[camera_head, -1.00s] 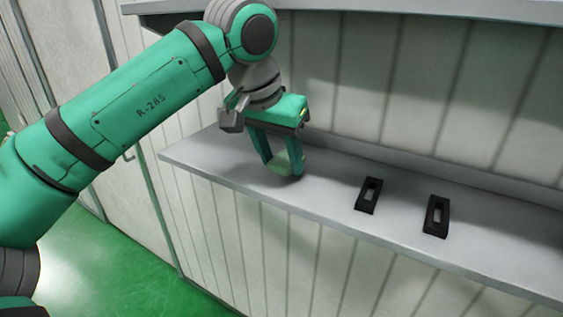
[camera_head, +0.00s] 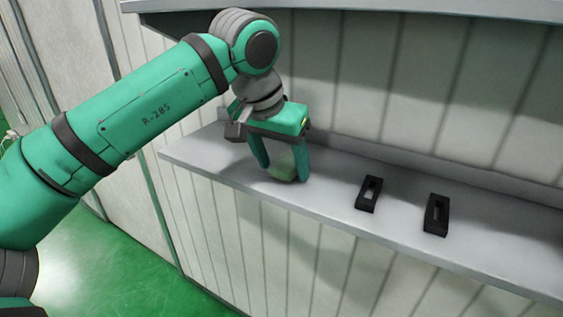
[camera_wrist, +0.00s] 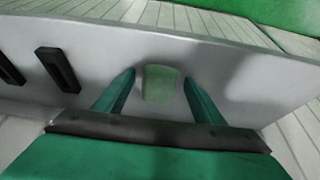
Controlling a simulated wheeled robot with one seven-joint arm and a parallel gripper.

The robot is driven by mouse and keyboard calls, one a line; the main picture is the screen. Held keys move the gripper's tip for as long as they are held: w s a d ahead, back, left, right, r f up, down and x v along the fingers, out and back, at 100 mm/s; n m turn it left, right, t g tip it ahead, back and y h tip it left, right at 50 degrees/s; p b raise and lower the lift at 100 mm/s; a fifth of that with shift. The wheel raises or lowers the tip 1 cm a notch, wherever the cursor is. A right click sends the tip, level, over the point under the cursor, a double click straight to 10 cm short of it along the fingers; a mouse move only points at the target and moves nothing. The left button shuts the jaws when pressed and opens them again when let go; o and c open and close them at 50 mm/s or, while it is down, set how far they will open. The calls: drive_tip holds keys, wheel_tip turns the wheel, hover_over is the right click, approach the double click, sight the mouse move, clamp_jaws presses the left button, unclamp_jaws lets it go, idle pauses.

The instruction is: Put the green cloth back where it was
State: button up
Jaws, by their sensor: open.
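The green cloth (camera_head: 282,166) is a small pale green folded piece on the grey shelf. It shows between my gripper's fingers in the wrist view (camera_wrist: 160,84). My gripper (camera_head: 285,172) points down over the shelf with its fingers spread. In the wrist view my gripper (camera_wrist: 157,88) has one finger on each side of the cloth, with a gap on both sides. The cloth is partly hidden by a finger in the head view. I cannot tell whether it touches the shelf all over.
The grey shelf (camera_head: 330,200) runs along a panelled wall. Two black rectangular holders with slots, a nearer-left one (camera_head: 369,194) and a right one (camera_head: 436,215), stand to the right of my gripper. The shelf between and beyond them is bare. An upper ledge (camera_head: 400,10) overhangs.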

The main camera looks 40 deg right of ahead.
drive_tip(key=shift+r, duration=0.1)
drive_tip(key=v, duration=1.2)
drive_tip(key=shift+a+r, duration=0.1)
